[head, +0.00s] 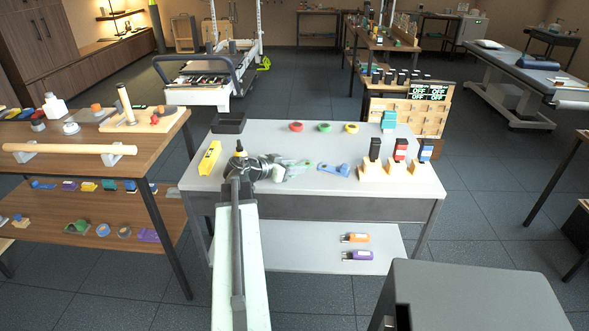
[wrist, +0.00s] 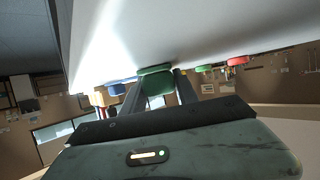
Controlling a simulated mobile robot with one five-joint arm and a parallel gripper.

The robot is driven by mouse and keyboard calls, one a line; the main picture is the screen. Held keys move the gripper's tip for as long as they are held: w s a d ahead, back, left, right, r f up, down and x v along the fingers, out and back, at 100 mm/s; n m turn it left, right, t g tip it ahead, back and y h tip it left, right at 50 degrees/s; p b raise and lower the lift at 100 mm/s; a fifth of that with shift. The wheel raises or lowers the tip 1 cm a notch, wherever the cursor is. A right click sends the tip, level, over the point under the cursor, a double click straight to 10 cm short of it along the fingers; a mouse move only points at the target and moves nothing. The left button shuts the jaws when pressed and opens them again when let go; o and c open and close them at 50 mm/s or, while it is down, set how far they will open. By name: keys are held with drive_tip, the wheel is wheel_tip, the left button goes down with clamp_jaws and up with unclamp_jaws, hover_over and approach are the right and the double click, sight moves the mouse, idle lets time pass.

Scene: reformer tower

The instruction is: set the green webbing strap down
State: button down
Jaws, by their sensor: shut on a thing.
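The green webbing strap (wrist: 157,84) is a small rounded green piece between the two fingers of my gripper (wrist: 155,88) in the wrist view. My gripper (head: 306,166) is shut on it. In the head view only a bit of the green strap (head: 309,163) shows past the grey fingers, low over the middle of the light grey table (head: 260,135). In the wrist view the strap is against or very close to the pale table surface (wrist: 190,35); I cannot tell whether it touches.
A blue piece (head: 335,169) lies just right of my gripper. Round red (head: 296,127), green (head: 324,127) and yellow (head: 351,128) pieces lie behind. A yellow block (head: 209,158) and black tray (head: 228,123) are left; wooden stands (head: 398,172) are right.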

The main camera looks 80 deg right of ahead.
drive_tip(key=c, duration=0.9)
unclamp_jaws()
drive_tip(key=shift+f, duration=0.1)
drive_tip(key=shift+r+p, duration=0.35)
drive_tip(key=p+v, duration=0.4)
drive_tip(key=v, duration=0.8)
drive_tip(key=shift+s, duration=0.1)
drive_tip(key=shift+f, duration=0.1)
